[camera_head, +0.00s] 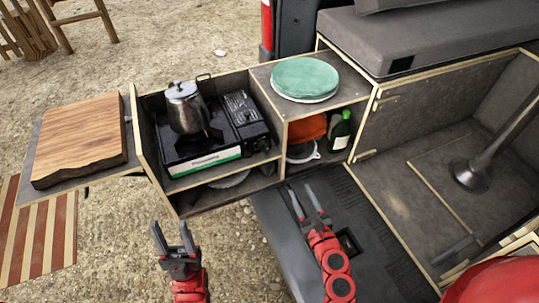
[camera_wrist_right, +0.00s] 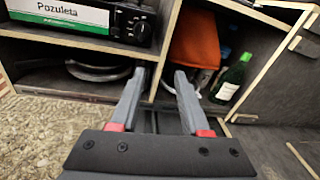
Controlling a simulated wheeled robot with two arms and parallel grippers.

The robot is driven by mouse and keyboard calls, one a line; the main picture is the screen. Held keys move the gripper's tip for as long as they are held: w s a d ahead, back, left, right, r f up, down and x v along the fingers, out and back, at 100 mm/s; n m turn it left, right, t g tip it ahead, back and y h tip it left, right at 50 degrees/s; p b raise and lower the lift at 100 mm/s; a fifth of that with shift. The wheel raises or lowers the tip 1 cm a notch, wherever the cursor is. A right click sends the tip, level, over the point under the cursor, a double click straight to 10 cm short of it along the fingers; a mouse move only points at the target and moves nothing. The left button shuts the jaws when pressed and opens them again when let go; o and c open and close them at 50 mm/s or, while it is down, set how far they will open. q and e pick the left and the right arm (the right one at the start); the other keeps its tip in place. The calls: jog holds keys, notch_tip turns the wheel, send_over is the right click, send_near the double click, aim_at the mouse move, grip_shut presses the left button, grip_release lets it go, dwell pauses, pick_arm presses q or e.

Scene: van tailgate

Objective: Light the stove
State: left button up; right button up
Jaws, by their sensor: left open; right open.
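The stove (camera_head: 222,163) is a black portable burner in the upper shelf of the tailgate cabinet, with a white and green front strip. A metal kettle (camera_head: 186,108) stands on its left part. The stove's knob (camera_wrist_right: 141,28) shows at its front right corner in the right wrist view. My left gripper (camera_head: 172,238) is open and empty, in front of and below the cabinet. My right gripper (camera_head: 307,203) is open and empty, in front of the cabinet's lower right compartment; its fingers also show in the right wrist view (camera_wrist_right: 157,95). Any flame is hidden by the kettle.
A green round lid or cushion (camera_head: 304,79) lies on the cabinet top. An orange cloth (camera_head: 306,128) and a green bottle (camera_head: 341,131) sit in the right compartment. A wooden board (camera_head: 80,143) rests on the left side shelf. Open ground lies left of the cabinet.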

jog(key=a+r+y, duration=0.2)
jog(key=a, duration=0.1)
jog(key=p, duration=0.1)
send_near(267, 148)
jog(key=x, duration=0.6)
jog(key=shift+w+a, duration=0.1)
jog(key=shift+w, duration=0.3)
jog(key=shift+w+a, duration=0.2)
jog(key=shift+w, duration=0.5)
grip_shut()
